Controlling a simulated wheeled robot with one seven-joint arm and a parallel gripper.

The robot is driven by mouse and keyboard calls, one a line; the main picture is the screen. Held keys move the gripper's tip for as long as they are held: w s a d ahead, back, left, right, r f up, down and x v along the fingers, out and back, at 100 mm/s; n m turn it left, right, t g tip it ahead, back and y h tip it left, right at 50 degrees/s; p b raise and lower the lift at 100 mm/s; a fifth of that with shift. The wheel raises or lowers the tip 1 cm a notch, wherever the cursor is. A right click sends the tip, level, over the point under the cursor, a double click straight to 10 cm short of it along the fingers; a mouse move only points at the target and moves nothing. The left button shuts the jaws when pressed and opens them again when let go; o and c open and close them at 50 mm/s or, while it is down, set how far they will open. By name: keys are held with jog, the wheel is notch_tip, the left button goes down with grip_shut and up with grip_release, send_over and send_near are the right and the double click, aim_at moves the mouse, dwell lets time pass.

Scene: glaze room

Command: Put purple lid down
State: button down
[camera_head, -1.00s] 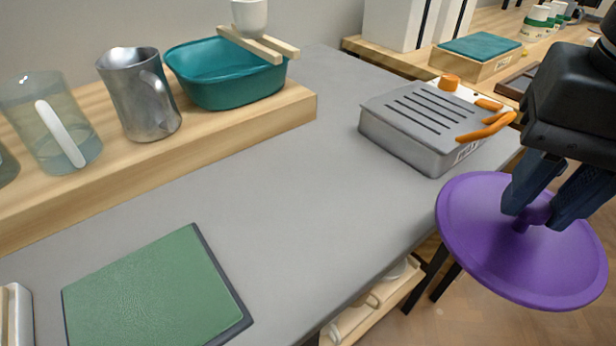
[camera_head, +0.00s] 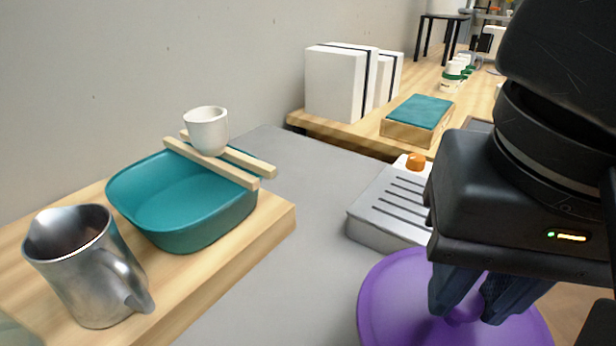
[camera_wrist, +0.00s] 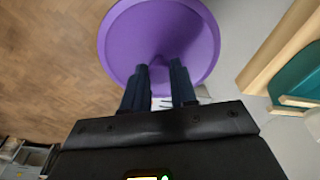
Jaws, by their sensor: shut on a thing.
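The purple lid (camera_head: 392,300) is a round disc with a central knob, at the lower right of the head view. My gripper (camera_head: 468,306) is shut on its knob from above and holds it. The lid looks level in the head view, and its lower edge is cut off by the frame. The lid (camera_wrist: 135,40) also fills the top middle of the wrist view, with my gripper's fingers (camera_wrist: 160,78) reaching onto it. The knob between the fingertips is partly hidden. In the head view the lid overlaps the front of the grey table; its height above it is hard to tell.
The grey tabletop (camera_head: 300,250) has bare room left of the lid. A slotted grey box (camera_head: 385,212) stands just behind the lid. A wooden shelf (camera_head: 232,262) at left carries a metal pitcher (camera_head: 85,265), a teal basin (camera_head: 190,215) and a white cup (camera_head: 207,131) on two sticks.

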jog(key=shift+a+p, duration=0.6)
jog(key=shift+p, duration=1.9)
jog(key=w+a+f, duration=0.1)
jog(key=a+f, duration=0.1)
jog(key=w+a+f, duration=0.2)
jog(key=a, duration=0.1)
jog(key=w+a+f, duration=0.1)
jog(key=a+f, duration=0.1)
jog(key=a, duration=0.1)
jog(key=shift+w+f, duration=0.2)
jog(key=shift+f, duration=2.05)
jog(key=shift+f+b, duration=0.2)
jog(key=shift+b, duration=0.3)
jog(key=c, duration=0.9)
grip_release()
jog(key=shift+r, duration=0.1)
jog(key=shift+r, duration=0.1)
